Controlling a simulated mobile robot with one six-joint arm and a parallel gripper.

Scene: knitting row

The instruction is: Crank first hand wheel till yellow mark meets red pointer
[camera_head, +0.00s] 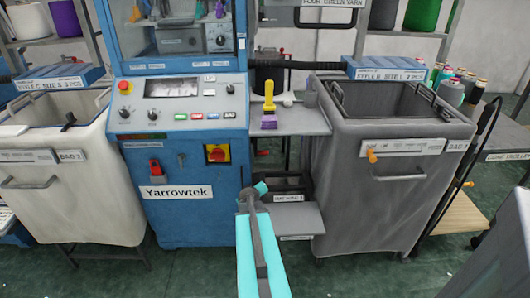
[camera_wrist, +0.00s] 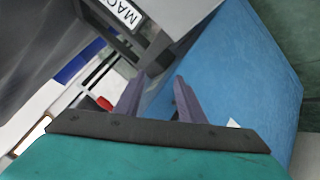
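A blue Yarrowtek machine (camera_head: 190,222) stands left of centre in the head view, with a control panel and a red-and-yellow rotary switch (camera_head: 217,154) on its front. I cannot make out a hand wheel, a yellow mark or a red pointer in either view. My gripper (camera_wrist: 160,80) shows two grey-purple fingers apart in the wrist view, with nothing between them. They point toward the blue machine side (camera_wrist: 235,75) and a grey part with a label reading "MAC". In the head view my teal arm reaches up from the bottom, low in front of the machine's right edge.
A white bin (camera_head: 90,205) stands left of the machine and a grey bin (camera_head: 350,215) right of it. A shelf (camera_head: 305,122) between holds a yellow-handled brush (camera_head: 269,98). A lower grey shelf (camera_head: 300,222) is beside my arm. Green floor is clear in front.

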